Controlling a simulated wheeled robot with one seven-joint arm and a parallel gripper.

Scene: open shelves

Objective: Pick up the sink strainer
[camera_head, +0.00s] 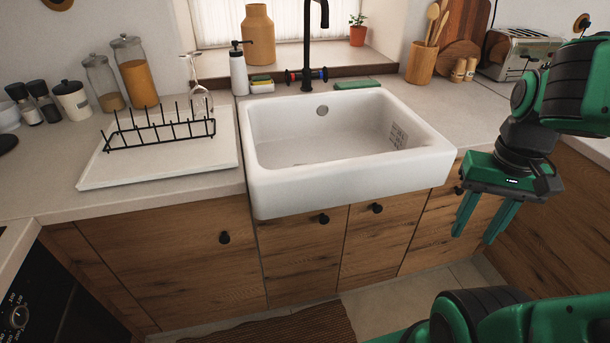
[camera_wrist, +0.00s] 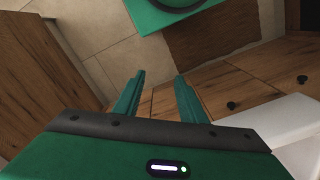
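The white sink (camera_head: 350,187) is set into the counter in the middle of the head view. A small round grey metal disc (camera_head: 322,110) shows at the back wall of its basin. I cannot tell whether this is the strainer or an overflow fitting. The front of the basin floor is hidden by the sink's front wall. My gripper (camera_head: 473,238) hangs to the right of the sink, in front of the cabinets and below the rim. Its two green fingers are apart with nothing between them, as the wrist view (camera_wrist: 160,76) also shows.
A black faucet (camera_head: 309,45) stands behind the sink. A green sponge (camera_head: 357,84) and a soap dispenser (camera_head: 238,72) are on the back edge. A dish rack (camera_head: 160,135) stands on the left. A toaster (camera_head: 518,50) is at the back right. The space above the basin is clear.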

